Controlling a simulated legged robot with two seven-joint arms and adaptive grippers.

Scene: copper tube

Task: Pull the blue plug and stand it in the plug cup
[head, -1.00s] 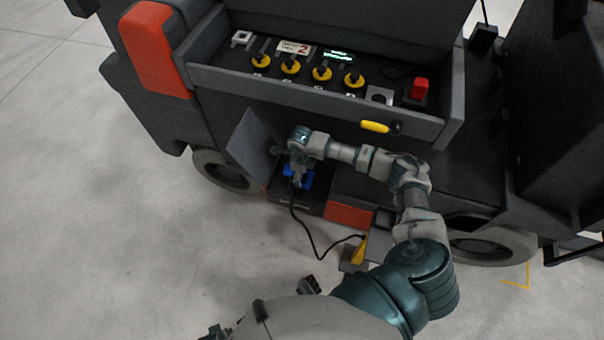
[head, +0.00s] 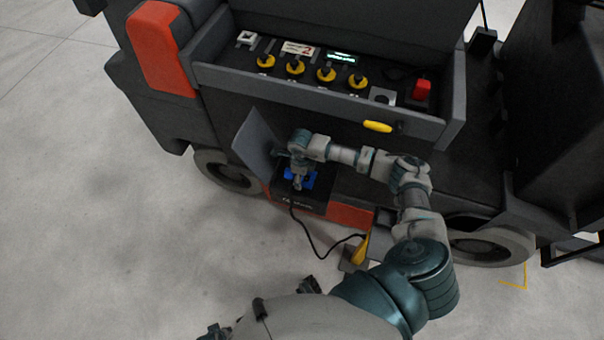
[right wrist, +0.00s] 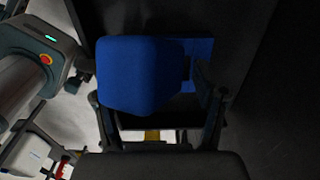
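The blue plug (right wrist: 142,75) fills the space between the fingers of my right gripper (right wrist: 150,98) in the right wrist view. The fingers stand against its two sides. More blue (right wrist: 205,62) shows behind it, probably its socket. In the head view my right gripper (head: 297,176) is at a blue part (head: 308,181) on a black box low on the vehicle's side, and it hides most of the plug. A yellow holder (head: 362,249) on a grey base stands on the right; I cannot tell if it is the plug cup. My left gripper is not clearly seen.
A dark open flap (head: 255,145) stands just left of the box. A black cable (head: 310,241) runs from the plug area towards the yellow holder. Above is a control panel (head: 290,92) with yellow knobs and a red button. The floor on the left is clear.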

